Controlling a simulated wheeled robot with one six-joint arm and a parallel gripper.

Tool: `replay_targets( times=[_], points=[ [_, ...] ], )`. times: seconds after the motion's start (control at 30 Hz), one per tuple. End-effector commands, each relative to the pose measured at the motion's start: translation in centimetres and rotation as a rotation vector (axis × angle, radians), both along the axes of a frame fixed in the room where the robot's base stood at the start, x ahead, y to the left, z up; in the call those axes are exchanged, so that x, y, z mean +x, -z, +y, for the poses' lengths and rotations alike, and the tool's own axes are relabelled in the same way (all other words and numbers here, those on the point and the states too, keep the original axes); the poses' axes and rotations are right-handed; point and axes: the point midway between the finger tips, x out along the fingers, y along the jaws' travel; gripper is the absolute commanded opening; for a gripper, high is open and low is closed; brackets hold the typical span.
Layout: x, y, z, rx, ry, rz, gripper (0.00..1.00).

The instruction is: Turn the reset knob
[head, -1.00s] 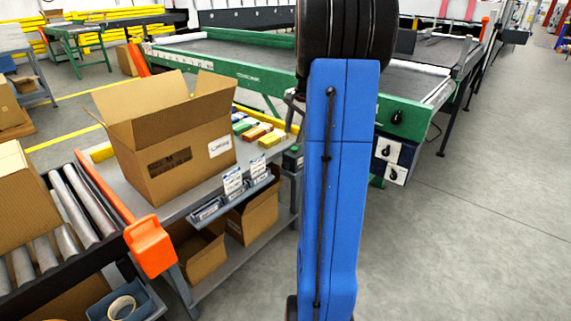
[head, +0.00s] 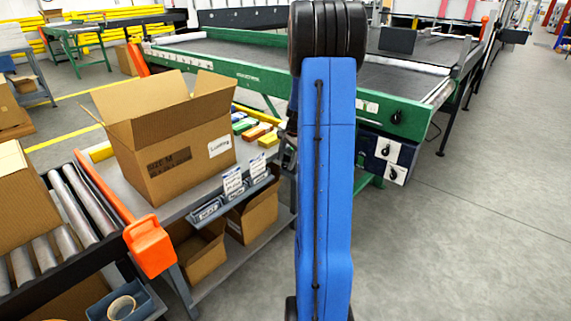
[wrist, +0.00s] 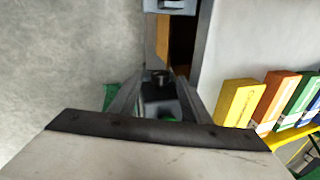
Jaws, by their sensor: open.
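Black knobs show in the head view on the green machine: one on its green side rail (head: 397,117) and two on white plates below, an upper knob (head: 386,151) and a lower knob (head: 393,173). I cannot read which is the reset knob. My gripper (head: 289,155) is partly hidden behind my blue arm, near the right end of the grey table. In the wrist view my gripper (wrist: 160,82) is open, pointing down. A small dark round piece (wrist: 160,77) and a dark box with green parts (wrist: 162,103) show between the fingers; contact cannot be told.
The grey table (head: 183,207) holds an open carton (head: 170,150) and coloured small boxes (wrist: 265,100). Label holders (head: 235,190) hang along its front edge. A roller conveyor (head: 75,200) with an orange-capped rail stands left. The floor at right (head: 480,220) is clear.

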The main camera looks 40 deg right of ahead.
Motion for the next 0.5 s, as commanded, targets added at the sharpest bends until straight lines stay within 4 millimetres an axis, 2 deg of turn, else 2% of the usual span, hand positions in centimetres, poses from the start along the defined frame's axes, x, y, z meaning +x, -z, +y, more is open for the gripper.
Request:
replay_targets(
  times=[0.2,0.5],
  points=[
    [0.5,1.9,0.0,0.001,0.000,0.000,0.43],
    [0.6,2.2,0.0,0.001,0.000,0.000,0.43]
  ],
)
